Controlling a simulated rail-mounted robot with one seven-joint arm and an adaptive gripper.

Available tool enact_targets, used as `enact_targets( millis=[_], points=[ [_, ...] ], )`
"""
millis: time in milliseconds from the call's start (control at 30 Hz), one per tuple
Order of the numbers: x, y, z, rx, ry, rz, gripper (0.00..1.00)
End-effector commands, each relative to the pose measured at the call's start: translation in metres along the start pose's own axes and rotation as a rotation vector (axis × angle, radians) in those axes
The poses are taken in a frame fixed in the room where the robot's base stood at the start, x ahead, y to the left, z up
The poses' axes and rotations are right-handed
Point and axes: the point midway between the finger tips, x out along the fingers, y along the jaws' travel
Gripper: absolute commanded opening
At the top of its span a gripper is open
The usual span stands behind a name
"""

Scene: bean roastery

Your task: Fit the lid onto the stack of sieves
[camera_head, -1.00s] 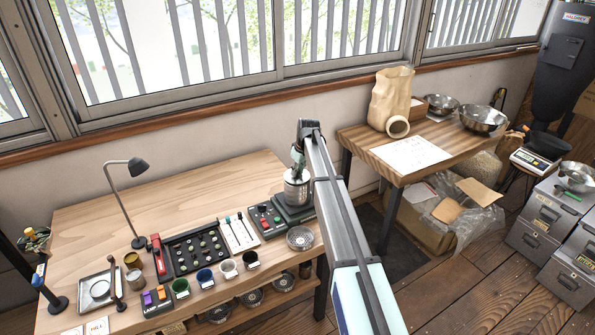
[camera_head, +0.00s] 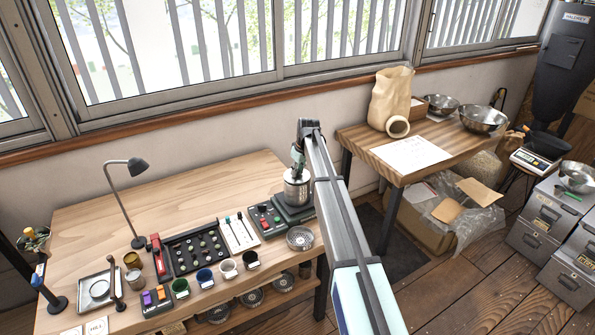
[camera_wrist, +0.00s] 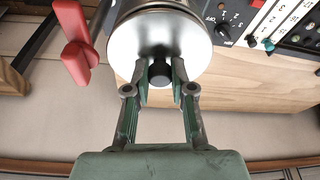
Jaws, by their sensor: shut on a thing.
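The stack of sieves (camera_head: 297,194) is a silver cylinder standing on a dark machine base at the right end of the wooden bench. The lid (camera_wrist: 135,48) is a round silver disc with a black knob (camera_wrist: 160,73), seen on top of the stack in the wrist view. My gripper (camera_wrist: 160,75) is shut on the lid's knob, one finger on each side. In the head view my gripper (camera_head: 298,166) is right above the stack. The lid appears to lie on or very close to the top sieve; any small gap between them is hidden.
A red lever or clamp (camera_wrist: 75,40) stands close beside the stack in the wrist view. A control box with knobs (camera_head: 266,219) is left of the stack, and a round sieve-like dish (camera_head: 300,238) lies in front. A second table (camera_head: 410,150) stands to the right.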

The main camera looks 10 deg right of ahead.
Motion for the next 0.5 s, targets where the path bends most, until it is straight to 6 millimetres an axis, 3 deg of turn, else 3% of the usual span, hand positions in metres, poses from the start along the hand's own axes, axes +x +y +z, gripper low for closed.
enact_targets(
  millis=[500],
  points=[
    [0.0065, 0.0, 0.0018, 0.0, 0.0, 0.0, 0.0]
  ],
)
